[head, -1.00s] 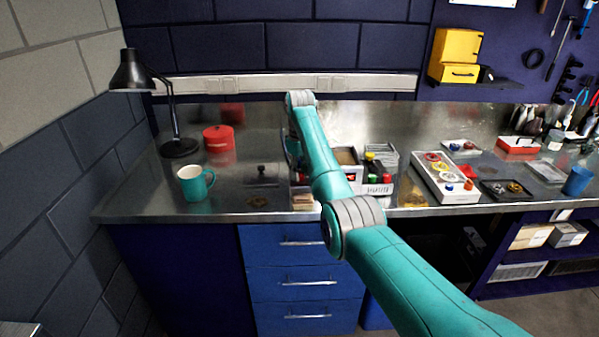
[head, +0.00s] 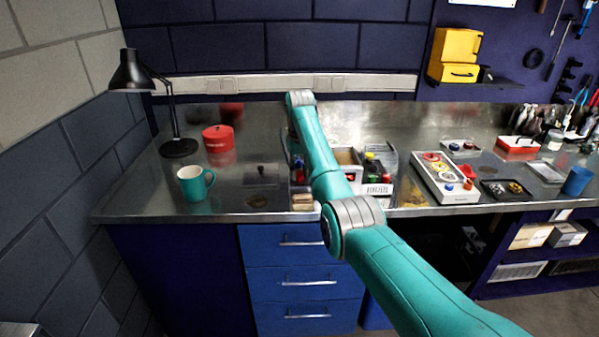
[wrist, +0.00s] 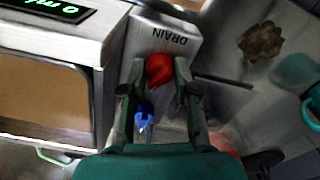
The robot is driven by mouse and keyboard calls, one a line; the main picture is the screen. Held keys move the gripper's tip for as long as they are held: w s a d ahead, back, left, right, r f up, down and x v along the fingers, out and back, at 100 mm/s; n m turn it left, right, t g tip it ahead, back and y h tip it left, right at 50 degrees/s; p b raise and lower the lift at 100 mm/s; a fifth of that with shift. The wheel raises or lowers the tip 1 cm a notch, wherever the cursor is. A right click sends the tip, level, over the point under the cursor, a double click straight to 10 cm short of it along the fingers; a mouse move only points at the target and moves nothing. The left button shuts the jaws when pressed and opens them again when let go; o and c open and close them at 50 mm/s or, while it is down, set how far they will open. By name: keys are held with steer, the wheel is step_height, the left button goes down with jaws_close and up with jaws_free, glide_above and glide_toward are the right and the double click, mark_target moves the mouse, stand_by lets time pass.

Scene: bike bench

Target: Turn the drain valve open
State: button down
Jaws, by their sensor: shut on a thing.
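In the wrist view, a red knob (wrist: 159,70) sits on a pale block (wrist: 165,30) marked DRAIN, which reads upside down there. My gripper (wrist: 160,82) is shut on the red knob, with one dark finger on each side of it. A small blue part (wrist: 143,118) shows between the fingers, nearer my wrist; I cannot tell whether it is joined to the knob. In the head view, my arm hides the gripper and the drain valve.
A box with a green display (wrist: 55,8) stands close to the left of my gripper in the wrist view. In the head view, a teal mug (head: 194,183), red tin (head: 218,138) and black lamp (head: 178,147) stand left. A white panel with coloured knobs (head: 460,196) lies right.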

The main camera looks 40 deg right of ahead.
steer(key=m, duration=1.2)
steer(key=shift+m, duration=0.3)
stand_by(0.4)
steer(key=c, duration=0.8)
jaws_free()
steer(key=shift+c, duration=0.2)
step_height(320, 180, up, 7)
steer(key=shift+r, duration=0.2)
